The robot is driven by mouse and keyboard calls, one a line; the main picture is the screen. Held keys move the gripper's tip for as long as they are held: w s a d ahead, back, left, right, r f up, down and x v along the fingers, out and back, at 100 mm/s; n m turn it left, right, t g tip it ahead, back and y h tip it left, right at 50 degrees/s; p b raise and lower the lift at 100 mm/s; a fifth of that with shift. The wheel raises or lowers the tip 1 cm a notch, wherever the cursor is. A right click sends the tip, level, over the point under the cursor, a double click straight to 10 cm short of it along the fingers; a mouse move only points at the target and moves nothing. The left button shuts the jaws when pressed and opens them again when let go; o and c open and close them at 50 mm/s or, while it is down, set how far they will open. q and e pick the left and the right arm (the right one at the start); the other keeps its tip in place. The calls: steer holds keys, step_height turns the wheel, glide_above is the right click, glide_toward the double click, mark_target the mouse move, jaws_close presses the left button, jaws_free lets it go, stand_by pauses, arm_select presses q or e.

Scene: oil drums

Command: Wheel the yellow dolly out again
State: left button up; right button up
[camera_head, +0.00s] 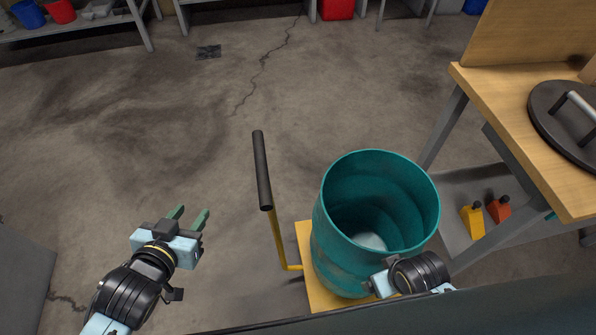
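The yellow dolly (305,243) stands on the floor in front of me. Its flat platform bears a teal open-topped drum (335,252) with something pale at its bottom. A yellow post rises at the platform's left side to a black handle bar (262,170). My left gripper (189,213) is open and empty, left of the handle and apart from it. My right arm's wrist shows in front of the drum's lower right side. The fingers of my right gripper are hidden, so its state does not show.
A wooden workbench (490,95) with a black lid (565,120) stands at the right. Its lower shelf holds a yellow bottle (472,221) and an orange bottle (499,209). Shelving with bins (28,13) lines the back. The floor beyond and left of the dolly is clear.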

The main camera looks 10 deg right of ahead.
mark_target(264, 179)
steer(key=s+d+f, duration=0.2)
steer(key=f, duration=0.4)
steer(key=s+d+f, duration=0.1)
steer(key=d+f, duration=0.2)
steer(key=f, duration=0.3)
arm_select(q)
steer(key=w+d+m+h, duration=0.1)
steer(key=d+m+h, duration=0.1)
steer(key=d+h, duration=0.1)
steer(key=w+d+r+m+g+h+b, duration=0.1)
steer(key=w+d+m+h, duration=0.1)
steer(key=d+h, duration=0.2)
steer(key=w+d+m+g+h+b, duration=0.1)
steer(key=d+m+h, duration=0.2)
steer(key=d, duration=0.4)
steer(key=shift+w+d+r+h, duration=0.25)
steer(key=shift+w+h, duration=0.1)
steer(key=shift+h, duration=0.15)
steer(key=shift+x, duration=0.8)
arm_select(e)
steer(key=shift+w+a+r, duration=0.35)
steer(key=shift+a+r, duration=0.1)
steer(key=shift+r, duration=0.3)
steer(key=shift+w+a+r, duration=0.4)
steer(key=shift+a+r, duration=0.05)
steer(key=shift+r, duration=0.35)
steer(key=shift+w+a+r, duration=0.35)
steer(key=shift+a+r, duration=0.1)
steer(key=shift+r, duration=0.3)
